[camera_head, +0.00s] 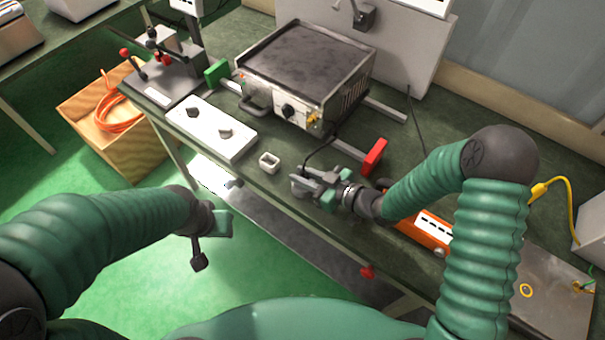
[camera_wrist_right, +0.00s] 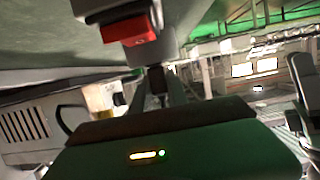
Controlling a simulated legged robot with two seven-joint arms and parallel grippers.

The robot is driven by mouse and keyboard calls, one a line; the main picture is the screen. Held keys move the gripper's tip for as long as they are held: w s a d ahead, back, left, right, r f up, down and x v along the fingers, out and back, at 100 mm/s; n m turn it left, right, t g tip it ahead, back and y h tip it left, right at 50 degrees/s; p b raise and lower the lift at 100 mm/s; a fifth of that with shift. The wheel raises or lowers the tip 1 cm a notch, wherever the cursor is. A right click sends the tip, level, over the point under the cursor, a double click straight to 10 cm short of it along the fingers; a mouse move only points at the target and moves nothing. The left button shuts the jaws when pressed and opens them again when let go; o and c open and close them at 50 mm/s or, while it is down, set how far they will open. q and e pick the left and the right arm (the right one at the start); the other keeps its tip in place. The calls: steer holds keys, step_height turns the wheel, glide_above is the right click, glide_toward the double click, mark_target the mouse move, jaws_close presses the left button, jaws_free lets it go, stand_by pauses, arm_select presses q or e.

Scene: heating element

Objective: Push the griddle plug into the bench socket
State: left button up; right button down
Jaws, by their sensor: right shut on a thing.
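The griddle (camera_head: 306,62) is a steel box with a dark flat top, standing on the green bench (camera_head: 215,88). Its black cord (camera_head: 318,154) runs down to my right gripper (camera_head: 305,183), which is shut low over the bench's front part. The plug is mostly hidden by the jaws, and I cannot make out its pins. A small white hollow box (camera_head: 269,163) stands just left of this gripper, apart from it; I cannot tell whether it is the bench socket. My left gripper (camera_head: 208,243) hangs off the bench's front edge, its opening unclear.
A white panel (camera_head: 212,130) with two dark fittings lies left of the white box. A red-ended clamp bar (camera_head: 374,156) lies behind my right gripper. An orange unit with a slotted white face (camera_head: 434,228) sits near my right forearm. A red block (camera_wrist_right: 140,29) shows in the wrist view.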

steer(key=c, duration=1.2)
jaws_free()
steer(key=shift+d, duration=0.1)
steer(key=p+v, duration=0.1)
steer(key=v, duration=1.5)
steer(key=shift+s+d, duration=0.2)
steer(key=shift+d, duration=0.05)
